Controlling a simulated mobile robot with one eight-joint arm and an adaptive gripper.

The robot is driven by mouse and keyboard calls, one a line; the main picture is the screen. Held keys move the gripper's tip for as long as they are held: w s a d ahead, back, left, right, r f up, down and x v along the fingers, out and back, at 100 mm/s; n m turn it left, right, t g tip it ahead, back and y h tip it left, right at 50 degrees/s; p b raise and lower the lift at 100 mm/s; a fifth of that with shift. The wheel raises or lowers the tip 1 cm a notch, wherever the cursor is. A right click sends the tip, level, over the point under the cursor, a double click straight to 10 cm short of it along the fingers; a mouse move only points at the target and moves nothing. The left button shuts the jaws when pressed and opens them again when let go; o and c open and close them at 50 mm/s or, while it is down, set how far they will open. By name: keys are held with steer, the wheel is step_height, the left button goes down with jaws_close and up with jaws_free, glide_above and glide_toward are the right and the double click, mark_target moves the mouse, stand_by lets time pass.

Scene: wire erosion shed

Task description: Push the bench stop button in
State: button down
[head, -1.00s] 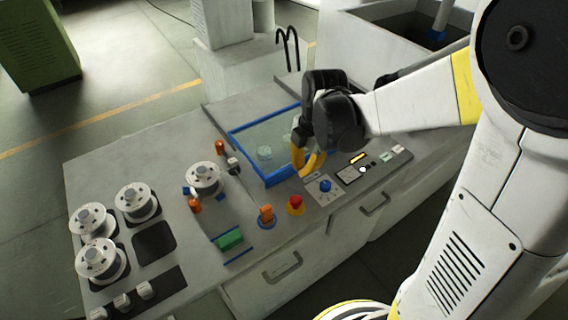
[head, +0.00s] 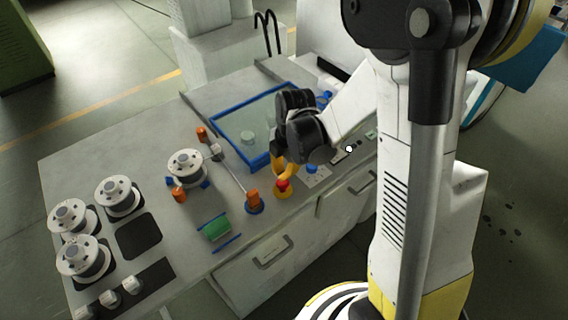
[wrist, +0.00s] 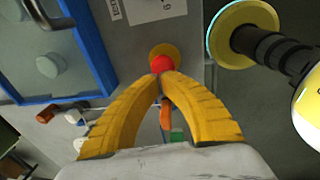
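The bench stop button is a red mushroom cap (head: 283,184) on a yellow base, near the front edge of the bench (head: 150,150). It also shows in the wrist view (wrist: 162,64), just beyond the fingertips. My gripper (wrist: 161,77) has yellow fingers whose tips meet with nothing between them. In the head view my gripper (head: 284,172) hangs right at the button, its fingers partly covering it. The tips overlap the edge of the red cap in the wrist view; I cannot tell whether they touch it.
A blue-framed tank (head: 240,130) lies behind the button. An orange post (head: 254,198) stands close to its left, with a green block (head: 215,228) farther left. White spools (head: 120,196) stand on the left side. A drawer handle (head: 272,252) is on the front below.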

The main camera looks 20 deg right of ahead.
mark_target(280, 182)
steer(key=shift+w+a+f, duration=0.1)
steer(key=shift+a+f, duration=0.05)
steer(key=shift+f, duration=1.35)
steer(key=shift+b, duration=0.3)
